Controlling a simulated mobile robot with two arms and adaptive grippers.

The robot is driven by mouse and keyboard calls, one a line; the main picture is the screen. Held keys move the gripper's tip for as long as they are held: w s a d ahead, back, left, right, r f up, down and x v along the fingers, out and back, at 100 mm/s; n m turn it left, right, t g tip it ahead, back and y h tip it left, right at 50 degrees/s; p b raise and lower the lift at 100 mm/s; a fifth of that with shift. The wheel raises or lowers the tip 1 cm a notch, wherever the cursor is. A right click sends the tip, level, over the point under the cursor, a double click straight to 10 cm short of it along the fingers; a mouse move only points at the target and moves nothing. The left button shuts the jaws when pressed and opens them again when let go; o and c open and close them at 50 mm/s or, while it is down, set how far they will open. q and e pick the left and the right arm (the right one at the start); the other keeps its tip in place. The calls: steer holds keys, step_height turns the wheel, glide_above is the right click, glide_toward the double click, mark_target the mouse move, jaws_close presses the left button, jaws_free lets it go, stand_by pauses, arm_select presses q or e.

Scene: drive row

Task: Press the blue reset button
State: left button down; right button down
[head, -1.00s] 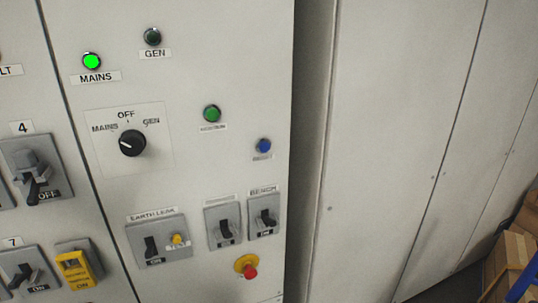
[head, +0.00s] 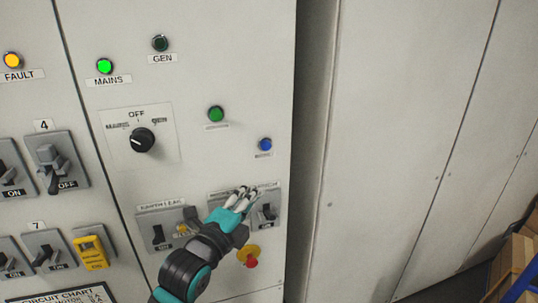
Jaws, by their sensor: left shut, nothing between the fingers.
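The blue button (head: 265,144) is on the right side of the grey panel, with a small label (head: 263,155) under it that is too small to read. My left gripper (head: 243,191) is shut and empty. It is in front of the lower part of the panel, below and a little left of the blue button, and its fingers point up. It hides one of the small breakers and part of the earth leak switch. I cannot tell how far its fingertips are from the panel. My right gripper is not in view.
A green button (head: 216,114) is left of the blue one. A red stop button (head: 251,262) on a yellow base is below my gripper. A black selector knob (head: 142,140), a lit green MAINS lamp (head: 104,66) and a lit FAULT lamp (head: 12,60) are further left. Boxes (head: 515,262) stand at lower right.

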mark_target(266, 145)
arm_select(q)
steer(key=shift+s+d+r+m+h, duration=0.1)
steer(key=shift+s+r+m+h, duration=0.05)
steer(key=shift+r, duration=0.35)
steer(key=shift+s+d+r+m+h, duration=0.1)
steer(key=shift+r+m+h, duration=0.05)
steer(key=shift+r, duration=0.35)
steer(key=a+p+x, duration=0.1)
steer(key=p+x, duration=0.2)
steer(key=x, duration=0.3)
steer(key=w+a+p+x, duration=0.1)
steer(key=p+x, duration=0.2)
steer(key=x, duration=0.4)
steer(key=shift+a, duration=0.4)
steer(key=shift+w, duration=0.15)
